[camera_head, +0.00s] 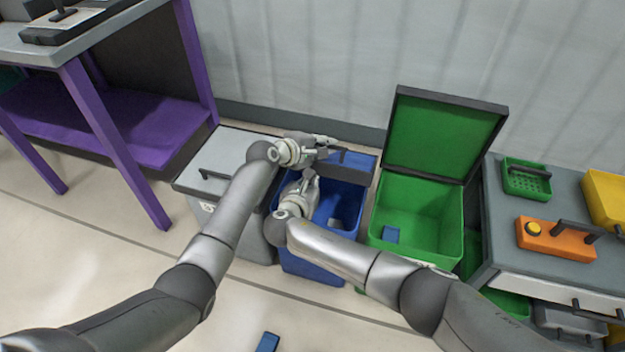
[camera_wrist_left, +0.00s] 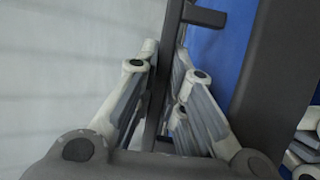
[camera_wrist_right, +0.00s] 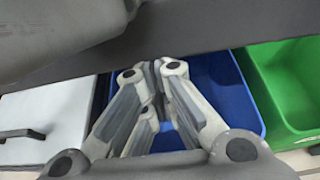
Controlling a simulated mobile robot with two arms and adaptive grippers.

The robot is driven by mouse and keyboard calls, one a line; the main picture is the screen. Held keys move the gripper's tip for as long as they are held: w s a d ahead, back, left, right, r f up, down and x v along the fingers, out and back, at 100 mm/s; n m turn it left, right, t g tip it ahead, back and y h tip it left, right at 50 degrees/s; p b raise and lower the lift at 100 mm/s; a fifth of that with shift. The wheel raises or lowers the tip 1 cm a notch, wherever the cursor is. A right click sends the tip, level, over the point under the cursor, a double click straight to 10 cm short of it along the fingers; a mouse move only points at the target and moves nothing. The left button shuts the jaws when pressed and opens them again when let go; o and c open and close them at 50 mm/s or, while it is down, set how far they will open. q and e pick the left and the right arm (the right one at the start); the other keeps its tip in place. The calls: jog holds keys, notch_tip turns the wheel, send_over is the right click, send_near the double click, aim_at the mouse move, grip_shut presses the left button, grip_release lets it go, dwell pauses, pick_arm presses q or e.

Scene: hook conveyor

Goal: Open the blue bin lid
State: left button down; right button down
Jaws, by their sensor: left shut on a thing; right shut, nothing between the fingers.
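The blue bin (camera_head: 312,266) stands between a grey bin and a green bin, and its inside is visible. Its blue lid (camera_head: 358,160) with a dark rim is raised at the back. My left gripper (camera_head: 327,147) is at the lid's upper part. In the left wrist view its fingers (camera_wrist_left: 165,75) straddle a dark bar of the lid (camera_wrist_left: 249,60) and are shut on it. My right gripper (camera_head: 309,178) is shut and empty, over the bin's opening below the lid. In the right wrist view the blue bin (camera_wrist_right: 240,105) lies beyond its fingers (camera_wrist_right: 152,70).
The green bin (camera_head: 460,245) on the right has its lid (camera_head: 435,135) upright. The grey bin (camera_head: 215,165) on the left is closed. A grey cabinet (camera_head: 560,262) stands far right, a purple-framed table (camera_head: 105,140) at left. A blue object (camera_head: 268,342) lies on the floor.

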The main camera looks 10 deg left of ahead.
pick_arm(q)
jog(key=shift+w+r, duration=0.1)
jog(key=shift+r, duration=0.2)
pick_arm(e)
jog(key=shift+r, duration=0.1)
